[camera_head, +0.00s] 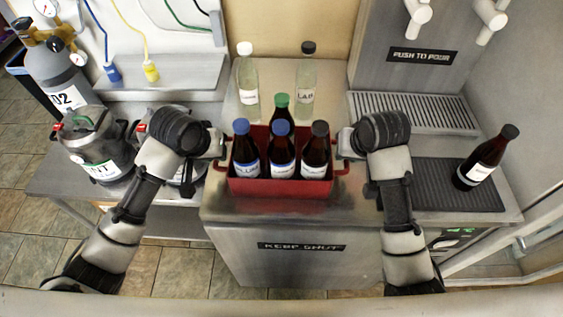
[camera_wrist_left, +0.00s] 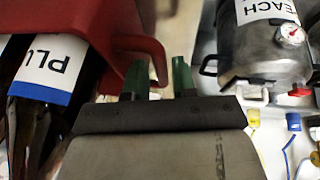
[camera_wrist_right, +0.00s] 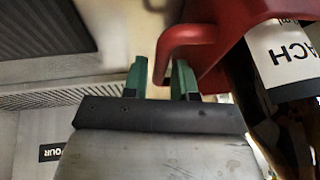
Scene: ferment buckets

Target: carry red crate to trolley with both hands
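The red crate (camera_head: 280,187) sits on the steel top of a cabinet marked KEEP SHUT. It holds several dark bottles with blue, green and black caps. My left gripper (camera_head: 222,148) is at the crate's left handle. In the left wrist view, its green fingers (camera_wrist_left: 160,80) stand apart on either side of the red handle (camera_wrist_left: 158,58). My right gripper (camera_head: 341,148) is at the right handle. In the right wrist view, its fingers (camera_wrist_right: 160,80) stand either side of that handle (camera_wrist_right: 185,34), with a small gap showing. I cannot make out a trolley.
Two clear bottles (camera_head: 248,82) (camera_head: 306,82) stand behind the crate. Steel kegs (camera_head: 97,150) and a grey gas cylinder (camera_head: 55,75) are at left. Tiled floor (camera_head: 170,270) shows at lower left.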

